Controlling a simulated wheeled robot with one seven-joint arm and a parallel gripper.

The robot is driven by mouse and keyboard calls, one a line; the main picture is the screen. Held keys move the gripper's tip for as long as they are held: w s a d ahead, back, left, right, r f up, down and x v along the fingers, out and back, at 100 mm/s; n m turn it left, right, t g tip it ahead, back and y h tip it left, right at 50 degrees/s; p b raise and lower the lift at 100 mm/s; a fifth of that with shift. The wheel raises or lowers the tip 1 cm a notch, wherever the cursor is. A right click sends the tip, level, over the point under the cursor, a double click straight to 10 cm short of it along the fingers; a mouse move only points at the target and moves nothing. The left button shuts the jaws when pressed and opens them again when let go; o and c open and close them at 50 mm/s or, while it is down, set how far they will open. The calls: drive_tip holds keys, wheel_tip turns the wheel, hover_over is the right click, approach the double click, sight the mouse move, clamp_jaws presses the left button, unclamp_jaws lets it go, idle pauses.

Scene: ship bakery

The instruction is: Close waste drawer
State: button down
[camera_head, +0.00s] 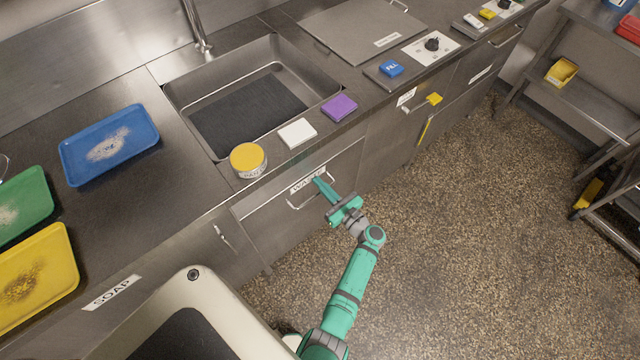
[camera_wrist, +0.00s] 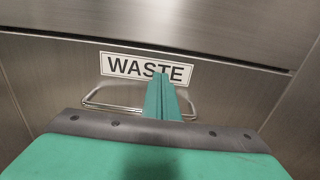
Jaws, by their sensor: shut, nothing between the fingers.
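The waste drawer (camera_head: 270,222) is a steel front under the counter below the sink. It has a white WASTE label and a wire handle (camera_head: 296,206). In the wrist view the drawer front (camera_wrist: 60,75) faces me, with its handle (camera_wrist: 95,97) below the label. A dark seam runs along its top edge; the front looks flush or nearly so. My gripper (camera_head: 320,183) is shut and empty, with its fingertips at the label, just above the handle. In the wrist view the closed fingers (camera_wrist: 163,85) cover part of the label and handle; I cannot tell whether they touch the front.
On the counter above stand a yellow-lidded jar (camera_head: 248,160), a white block (camera_head: 298,132) and a purple block (camera_head: 339,107) beside the sink (camera_head: 175,95). A yellow handle (camera_head: 434,99) sticks out farther right. The speckled floor (camera_head: 450,230) is clear; a shelf rack (camera_head: 590,100) stands right.

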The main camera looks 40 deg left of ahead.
drive_tip(key=s+d, duration=0.2)
drive_tip(key=d, duration=1.1)
drive_tip(key=shift+s+d, duration=0.15)
drive_tip(key=shift+d, duration=0.1)
drive_tip(key=shift+f, duration=0.15)
